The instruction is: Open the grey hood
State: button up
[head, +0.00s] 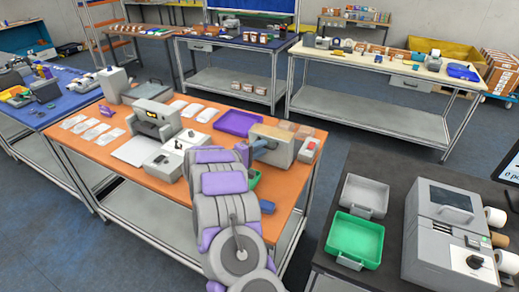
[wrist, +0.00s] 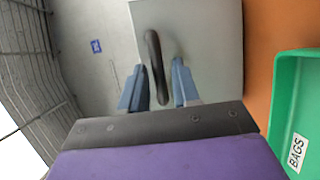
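The grey hood (head: 283,147) is the boxy grey cover of a machine at the right end of the orange table. In the wrist view the grey panel (wrist: 205,45) fills the upper middle, with a dark curved handle (wrist: 153,50) upright on it. My gripper (wrist: 158,68) has its two blue fingers apart, one on each side of the handle's lower part. Narrow gaps show beside the handle, so it does not look clamped. In the head view my gripper (head: 260,146) is at the hood's left side. The hood looks closed; my arm hides part of the machine.
A green bin (wrist: 285,90) labelled BAGS is close on the right in the wrist view. A purple tray (head: 237,122) lies behind the gripper on the orange table (head: 110,160). A white-topped device (head: 178,150) and a grey printer-like machine (head: 153,122) stand left.

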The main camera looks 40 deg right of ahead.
aim_at(272, 133)
grip_shut()
jog(key=shift+f, duration=0.1)
jog(key=shift+s, duration=0.1)
jog(key=d+r+p, duration=0.1)
jog(key=w+d+r+y+p, duration=0.1)
jog(key=p, duration=0.1)
jog(key=d+r+y+p, duration=0.1)
jog(key=d, duration=0.1)
jog(key=shift+w+d+r+n, duration=0.1)
jog(key=shift+w+r+n, duration=0.15)
jog(key=shift+w+n, duration=0.15)
jog(key=shift+w+d+r, duration=0.1)
jog(key=shift+d, duration=0.2)
jog(key=shift+a, duration=0.1)
